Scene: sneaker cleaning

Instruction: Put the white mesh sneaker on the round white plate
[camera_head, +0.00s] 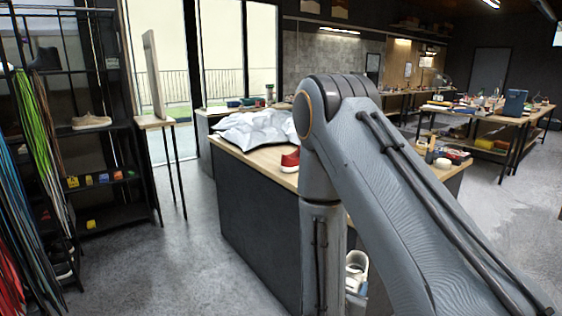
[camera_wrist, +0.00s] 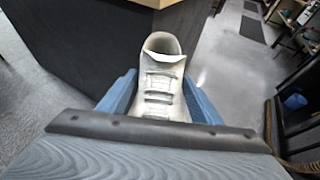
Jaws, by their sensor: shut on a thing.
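The white mesh sneaker (camera_wrist: 160,80) is between the two blue fingers of my gripper (camera_wrist: 158,95) in the wrist view. The fingers are shut on its sides, with its laces and collar facing the camera. Part of the sneaker (camera_head: 356,268) also shows low in the head view, beside my arm and in front of the dark workbench side. My arm hides much of the bench top. I cannot make out the round white plate in either view.
A black shelf rack (camera_head: 100,140) with shoes stands at the left. Grey floor (camera_head: 180,260) is clear between them.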

